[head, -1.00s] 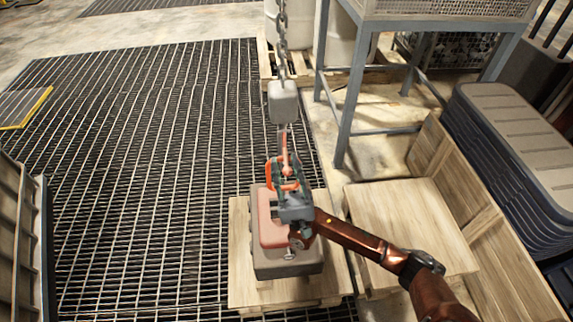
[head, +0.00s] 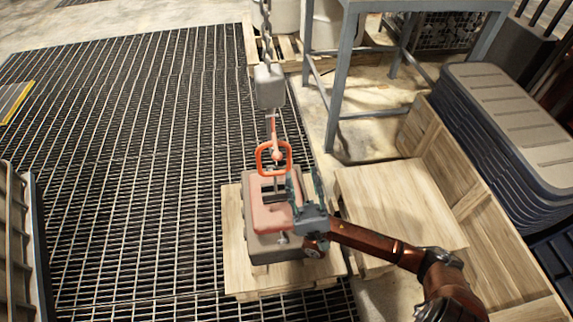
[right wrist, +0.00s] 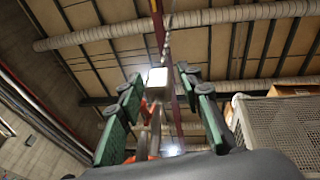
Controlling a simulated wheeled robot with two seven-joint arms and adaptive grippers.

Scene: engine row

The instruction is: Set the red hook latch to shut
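A grey hook block (head: 269,86) hangs on a chain. Under it is a narrow hook with a red latch piece (head: 272,127); it is too small to tell whether the latch closes the hook's mouth. An orange-red ring (head: 260,160) stands at the hook's lower end, above a grey box with a red top (head: 268,214). My right gripper (head: 304,178) is open and empty, right of the ring and over the box's right side. In the right wrist view, the block (right wrist: 157,78) and red latch (right wrist: 143,107) show between its spread fingers (right wrist: 160,88). My left gripper is out of view.
The box stands on a wooden pallet (head: 235,270) over floor grating. A wooden crate (head: 395,205) is at the right, with stacked dark lids (head: 505,110) behind it. A blue-grey steel frame (head: 342,85) stands behind.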

